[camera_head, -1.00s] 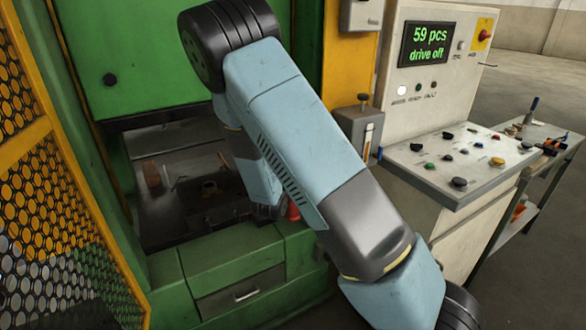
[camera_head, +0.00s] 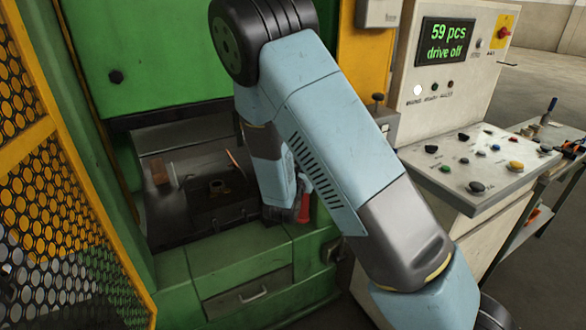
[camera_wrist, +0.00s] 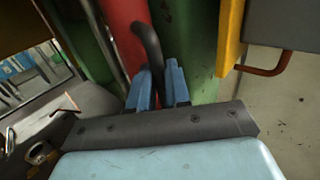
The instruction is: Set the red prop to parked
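The red prop (camera_wrist: 122,32) stands upright in the upper part of the wrist view, against the green machine frame. A dark bent handle (camera_wrist: 150,48) curves from it down between my fingers. My gripper (camera_wrist: 160,88) has its two blue fingers close together on either side of this handle, with hardly any gap, and looks shut on it. In the head view the red prop (camera_head: 304,207) shows only as a short red piece beside my gripper (camera_head: 288,212), at the right side of the machine opening. My arm hides the rest of it.
A green door (camera_head: 155,55) is above the dark machine opening (camera_head: 190,190). A yellow mesh guard (camera_head: 65,200) stands at left. The control desk (camera_head: 480,170) stands at right, under a screen (camera_head: 446,41) reading "59 pcs, drive off". A yellow post (camera_wrist: 231,40) is right of my gripper.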

